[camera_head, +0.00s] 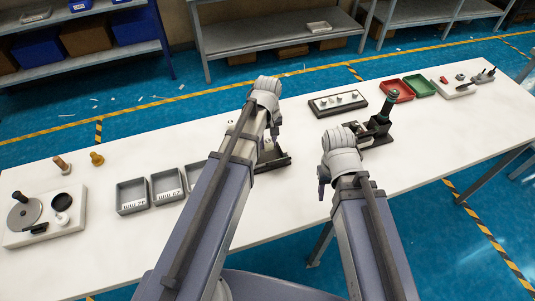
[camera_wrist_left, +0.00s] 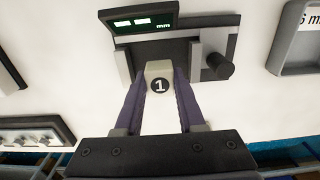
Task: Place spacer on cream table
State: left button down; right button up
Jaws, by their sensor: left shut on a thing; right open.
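In the left wrist view, the spacer (camera_wrist_left: 159,69) is a small pale block with a black round "1" label. My left gripper (camera_wrist_left: 160,80) is shut on it, with one dark purple finger on each side. The spacer sits at the jaws of a dark measuring gauge (camera_wrist_left: 150,50) with a lit "mm" display; I cannot tell if it touches them. In the head view, the gauge (camera_head: 275,160) is partly hidden by my left arm, and the spacer is hidden. My right gripper (camera_head: 323,180) is open, mostly hidden behind its wrist. The cream table (camera_head: 95,255) is long and pale.
Grey labelled bins (camera_head: 132,196) stand left of my left arm. A base with a disc (camera_head: 25,214) is at far left. A dark tray (camera_head: 338,103), red tray (camera_head: 397,90), green tray (camera_head: 419,86) and dark upright device (camera_head: 382,117) stand right. The front right tabletop is clear.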

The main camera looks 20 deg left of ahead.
aim_at(268, 149)
pick_arm(q)
jog(key=shift+f, duration=0.1)
pick_arm(e)
jog(key=shift+f, duration=0.1)
pick_arm(q)
notch_tip(268, 149, down, 4)
jog(key=b, duration=0.3)
jog(key=shift+r+b, duration=0.2)
jog(key=shift+b, duration=0.1)
pick_arm(e)
notch_tip(268, 149, down, 4)
jog(key=shift+r, duration=0.15)
pick_arm(q)
jog(key=shift+f, duration=0.1)
jog(key=c, duration=0.5)
grip_release()
